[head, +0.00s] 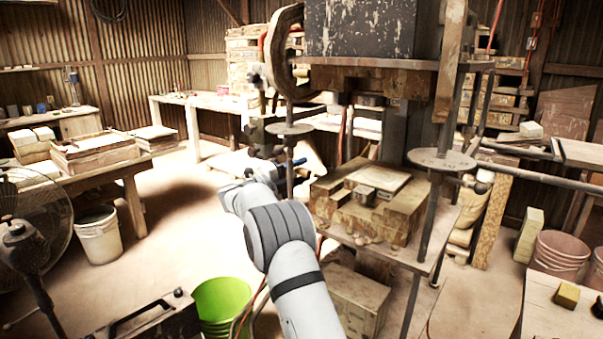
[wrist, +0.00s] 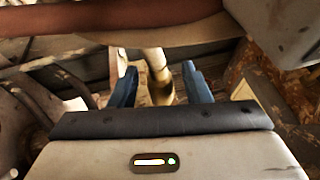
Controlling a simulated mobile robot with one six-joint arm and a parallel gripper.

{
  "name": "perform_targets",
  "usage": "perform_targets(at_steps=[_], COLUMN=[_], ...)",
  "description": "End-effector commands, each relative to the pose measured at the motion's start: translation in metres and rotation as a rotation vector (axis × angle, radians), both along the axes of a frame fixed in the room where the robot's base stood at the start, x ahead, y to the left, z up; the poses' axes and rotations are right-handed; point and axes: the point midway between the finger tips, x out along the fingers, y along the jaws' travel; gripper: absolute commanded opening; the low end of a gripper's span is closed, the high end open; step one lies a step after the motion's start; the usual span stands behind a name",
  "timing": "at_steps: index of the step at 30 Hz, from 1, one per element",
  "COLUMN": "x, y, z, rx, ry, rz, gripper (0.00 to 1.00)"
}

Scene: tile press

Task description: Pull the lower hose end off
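In the wrist view my gripper (wrist: 160,67) has its two blue fingers apart. A pale tube with a brass-coloured lower part (wrist: 160,88), which looks like the hose end, stands between them. Gaps show on both sides, so neither finger seems to touch it. Its upper part runs up under a reddish-brown band (wrist: 120,20); I cannot tell how they join. In the head view my gripper (head: 291,164) is at the left side of the press (head: 360,75), by its left post. The hose end is too small or hidden to make out there.
A round plate (head: 289,129) on the left post and a large wheel (head: 283,50) are close above my gripper. The press bed with a wooden mould (head: 340,205) is to its right. A green bucket (head: 222,303) stands below left. Open floor lies left.

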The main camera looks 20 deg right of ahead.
Motion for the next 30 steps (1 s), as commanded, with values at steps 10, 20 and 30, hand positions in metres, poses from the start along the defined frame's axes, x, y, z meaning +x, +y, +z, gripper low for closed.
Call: perform_targets(at_steps=[10,20,30], x=[-0.002,-0.012,-0.016], y=[0.005,0.057,0.074], z=[-0.002,-0.012,-0.014], rx=[0.000,0.000,-0.001], ry=[0.000,0.000,0.000], rz=[-0.002,-0.001,-0.004], gripper=[0.45,0.45,0.45])
